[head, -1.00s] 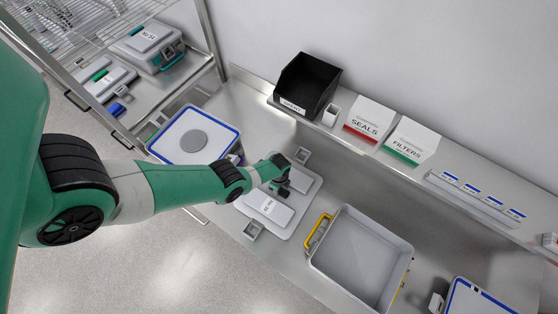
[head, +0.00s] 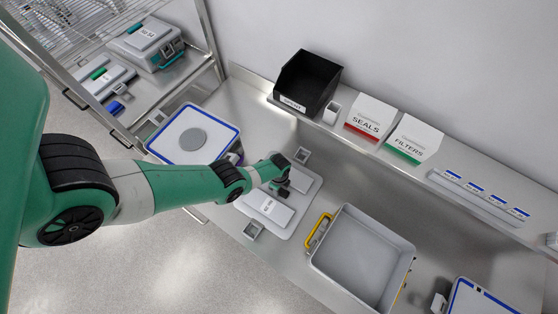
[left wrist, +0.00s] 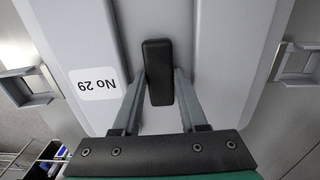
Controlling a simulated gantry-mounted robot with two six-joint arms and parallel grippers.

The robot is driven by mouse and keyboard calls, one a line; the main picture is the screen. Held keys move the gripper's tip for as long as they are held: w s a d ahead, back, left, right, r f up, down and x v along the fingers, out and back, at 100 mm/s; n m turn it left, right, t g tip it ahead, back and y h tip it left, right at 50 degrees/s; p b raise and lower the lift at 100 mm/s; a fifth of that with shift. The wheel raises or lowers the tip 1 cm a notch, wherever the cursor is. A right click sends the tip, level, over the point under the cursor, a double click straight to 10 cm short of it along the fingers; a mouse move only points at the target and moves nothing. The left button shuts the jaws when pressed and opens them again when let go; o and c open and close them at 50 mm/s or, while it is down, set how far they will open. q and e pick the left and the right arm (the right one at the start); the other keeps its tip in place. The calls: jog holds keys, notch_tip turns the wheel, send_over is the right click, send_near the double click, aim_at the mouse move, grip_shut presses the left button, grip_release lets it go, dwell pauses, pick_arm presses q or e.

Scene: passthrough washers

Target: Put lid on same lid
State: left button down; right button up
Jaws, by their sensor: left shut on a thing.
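A grey lid (head: 252,208) lies on the steel counter, left of an open grey bin (head: 405,248) with a yellow handle. My left gripper (head: 281,188) is over the lid. In the left wrist view my left gripper (left wrist: 160,75) is shut on the lid's black handle (left wrist: 158,95). Whether the lid is lifted cannot be told. My right gripper is not in view.
A blue-rimmed white lid or tray (head: 170,140) is behind my left arm. Small square brackets (head: 301,155) and (head: 253,230) flank the grey lid. A teal-handled case (head: 148,47) stands on the left shelf. A black bin (head: 307,82) and label boxes (head: 370,117) line the back ledge.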

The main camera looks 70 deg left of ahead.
pick_arm(q)
jog(key=shift+f, duration=0.15)
dwell(0.4)
jog(key=shift+c, duration=0.3)
grip_release()
jog(key=shift+w, duration=0.1)
